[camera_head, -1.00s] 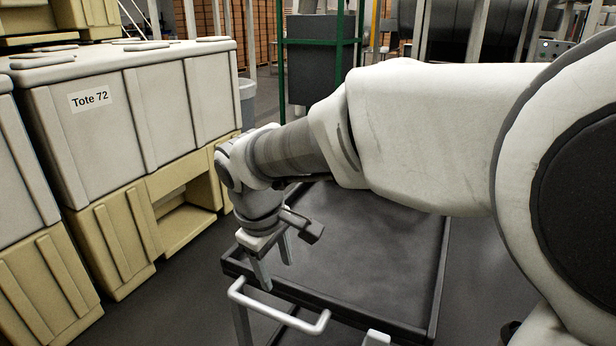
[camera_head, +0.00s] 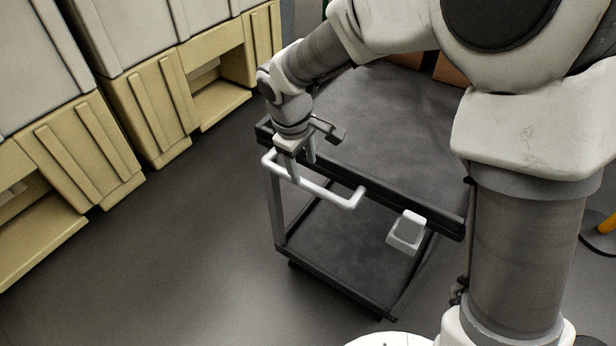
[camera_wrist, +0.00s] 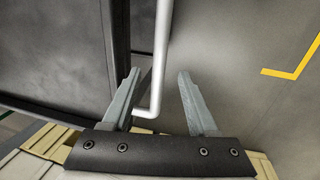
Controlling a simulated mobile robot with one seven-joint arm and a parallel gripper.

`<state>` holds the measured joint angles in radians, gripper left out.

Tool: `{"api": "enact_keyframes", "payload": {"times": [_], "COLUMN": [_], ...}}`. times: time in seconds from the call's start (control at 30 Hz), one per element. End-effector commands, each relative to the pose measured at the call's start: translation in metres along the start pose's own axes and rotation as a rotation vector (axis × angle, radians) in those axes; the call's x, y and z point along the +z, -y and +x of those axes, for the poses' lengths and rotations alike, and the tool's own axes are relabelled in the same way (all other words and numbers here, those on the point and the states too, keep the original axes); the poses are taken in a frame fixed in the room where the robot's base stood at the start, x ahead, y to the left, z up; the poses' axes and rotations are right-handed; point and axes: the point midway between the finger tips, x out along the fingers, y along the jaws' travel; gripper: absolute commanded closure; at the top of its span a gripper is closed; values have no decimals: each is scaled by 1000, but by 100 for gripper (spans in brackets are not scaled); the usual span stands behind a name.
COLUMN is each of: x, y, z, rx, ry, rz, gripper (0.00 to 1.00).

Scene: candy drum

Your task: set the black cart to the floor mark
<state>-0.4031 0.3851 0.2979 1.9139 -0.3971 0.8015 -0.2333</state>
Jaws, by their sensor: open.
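The black cart (camera_head: 400,112) has a dark top deck, a lower shelf (camera_head: 350,245) and a pale bar handle (camera_head: 335,196) on its near side. My gripper (camera_head: 302,168) points down at the handle's left end and is open. In the wrist view, the handle bar (camera_wrist: 162,45) runs between the two spread fingers of my gripper (camera_wrist: 160,74), with gaps beside it. The cart's dark edge (camera_wrist: 116,45) is left of the bar. A yellow corner line on the floor (camera_wrist: 295,68), seemingly the floor mark, shows at right in the wrist view. It is not visible in the head view.
Pale grey totes (camera_head: 135,30) on yellow bases (camera_head: 160,105) stand along the left. The floor (camera_head: 190,240) between them and the cart is clear. A small white box (camera_head: 407,230) is on the cart's near side. A yellow-orange post (camera_head: 608,222) stands at the right edge.

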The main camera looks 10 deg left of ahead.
Motion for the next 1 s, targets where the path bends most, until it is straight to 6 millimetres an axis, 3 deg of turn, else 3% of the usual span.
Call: {"api": "enact_keyframes", "payload": {"times": [0.1, 0.3, 0.73, 0.77, 1.0], "x": [1, 0, 0, 0, 0], "y": [1, 1, 0, 0, 0], "z": [28, 56, 66, 66, 66], "rx": [-2, -1, 1, 1, 0], "ry": [3, 2, 0, 0, 0], "rz": [0, -1, 0, 0, 0], "gripper": [41, 41, 41, 42, 86]}}
